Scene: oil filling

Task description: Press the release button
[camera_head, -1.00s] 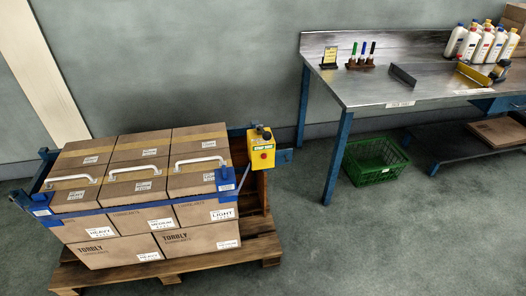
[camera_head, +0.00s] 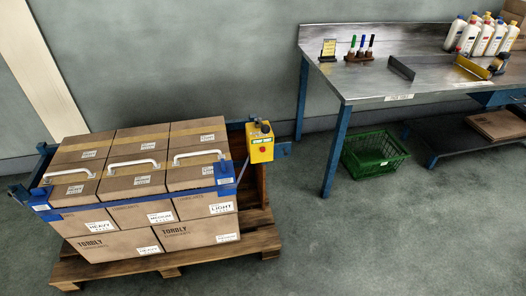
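A small dark part sits on top of the box. The label above the button is too small to read surely. Neither of my grippers shows in the head view.
Brown cartons (camera_head: 114,247) with white handles stand on a wooden pallet (camera_head: 172,262), with a blue strap (camera_head: 130,206) around them. A metal workbench (camera_head: 360,82) with bottles (camera_head: 483,38) and markers stands at the right. A green basket (camera_head: 374,155) is under it. The floor in front is clear.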

